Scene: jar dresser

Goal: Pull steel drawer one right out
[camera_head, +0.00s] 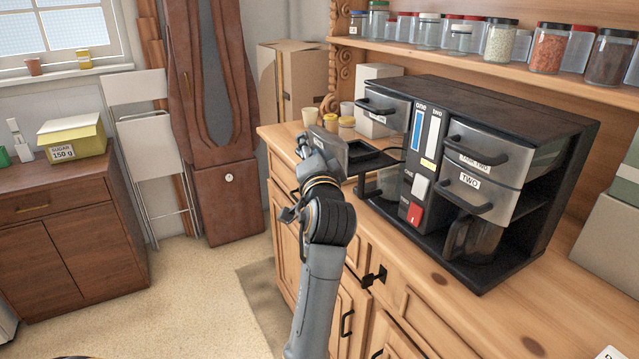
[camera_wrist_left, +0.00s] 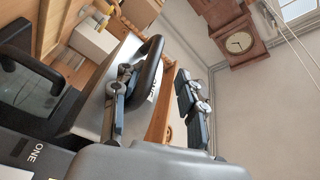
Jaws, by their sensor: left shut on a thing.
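Steel drawer one (camera_head: 372,156) sticks out to the left from the black two-sided coffee machine (camera_head: 535,110), with its dark tray exposed above the counter edge. In the left wrist view its steel front bears a label reading ONE and a black bar handle (camera_wrist_left: 150,68). My left gripper (camera_head: 312,150) is at this front and partly hides it. It is shut on the handle, with one finger on each side of the bar in the left wrist view (camera_wrist_left: 157,88). My right gripper is out of view.
Drawer two (camera_head: 480,188) and tank two (camera_head: 485,150) sit in the machine's right side, with a glass jug (camera_head: 478,240) below. Small cups (camera_head: 330,128) and a white box (camera_head: 378,85) stand behind. Open floor (camera_head: 190,290) lies left of the wooden dresser (camera_head: 440,310).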

